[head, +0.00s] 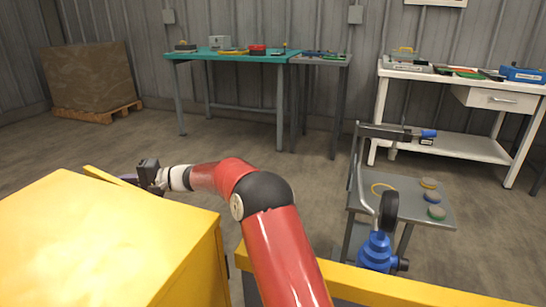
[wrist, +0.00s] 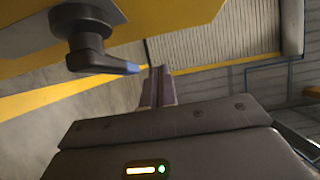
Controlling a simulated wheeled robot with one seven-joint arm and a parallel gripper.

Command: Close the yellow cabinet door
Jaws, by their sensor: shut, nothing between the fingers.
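The yellow cabinet (head: 90,240) fills the lower left of the head view, its flat top and right side showing. A thin yellow strip (head: 102,175) sticks out past its far edge and looks like the top edge of the door, standing open. In the wrist view a yellow panel (wrist: 190,28), likely the door, spans the top, with a dark handle (wrist: 92,45) that has a blue tip. My gripper (wrist: 157,72) is shut and empty, its fingertips just right of the handle in that view. Whether they touch the panel I cannot tell.
A yellow rail (head: 400,285) crosses the front right, with a blue device (head: 377,250) behind it. A grey cart (head: 408,205) stands beyond. A teal table (head: 225,56), a white bench (head: 440,75) and a crate (head: 90,75) are farther back. The floor between is open.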

